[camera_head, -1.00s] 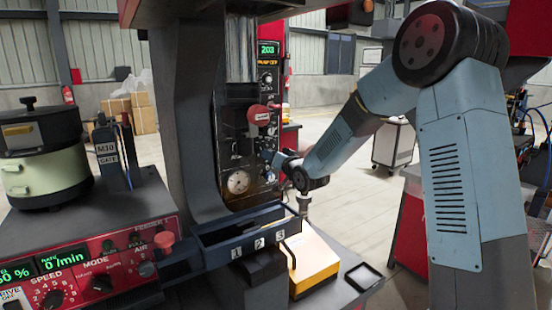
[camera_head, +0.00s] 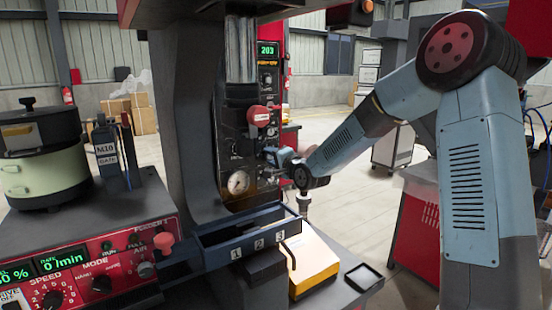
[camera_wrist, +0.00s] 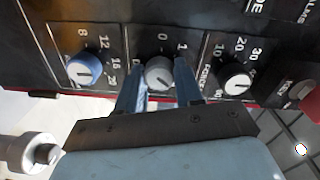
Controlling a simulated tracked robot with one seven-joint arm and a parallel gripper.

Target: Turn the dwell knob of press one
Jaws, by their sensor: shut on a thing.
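In the wrist view, the dark panel of the press (camera_wrist: 110,20) carries a row of three knobs. The middle one is a grey knob (camera_wrist: 159,72) with a scale showing 0 and 1; only a first letter like "D" shows of its label. My gripper (camera_wrist: 160,82) has one blue finger on each side of it and is shut on it. A blue-sided knob (camera_wrist: 84,70) stands to the left. A knob labelled FORCE (camera_wrist: 235,78) stands to the right. In the head view, my gripper (camera_head: 270,156) is at the press panel (camera_head: 240,140), where the knob is hidden.
A red mushroom button (camera_head: 260,116) sits just above my gripper, and a round gauge (camera_head: 238,182) below left. A numbered tray (camera_head: 250,240) juts out under the panel. A red knob (camera_wrist: 304,90) is at the right edge of the wrist view.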

